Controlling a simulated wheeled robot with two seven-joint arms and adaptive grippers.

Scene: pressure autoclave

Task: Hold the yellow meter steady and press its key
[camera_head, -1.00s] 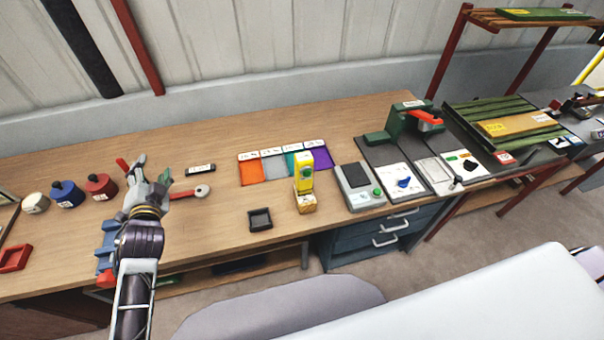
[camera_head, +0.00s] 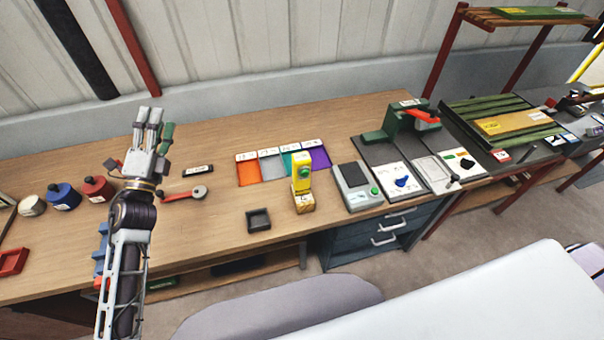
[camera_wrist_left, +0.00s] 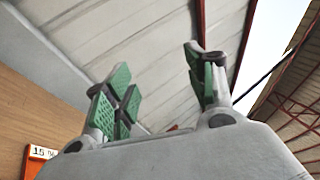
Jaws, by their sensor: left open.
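The yellow meter (camera_head: 302,172) stands upright in a small wooden block (camera_head: 303,203) near the front edge of the bench, in the middle of the head view. The meter is not in that wrist view. My right gripper is not in view.
A dark square tray (camera_head: 258,219) lies left of the meter. Red (camera_head: 98,189) and blue (camera_head: 64,195) weights stand at the left.

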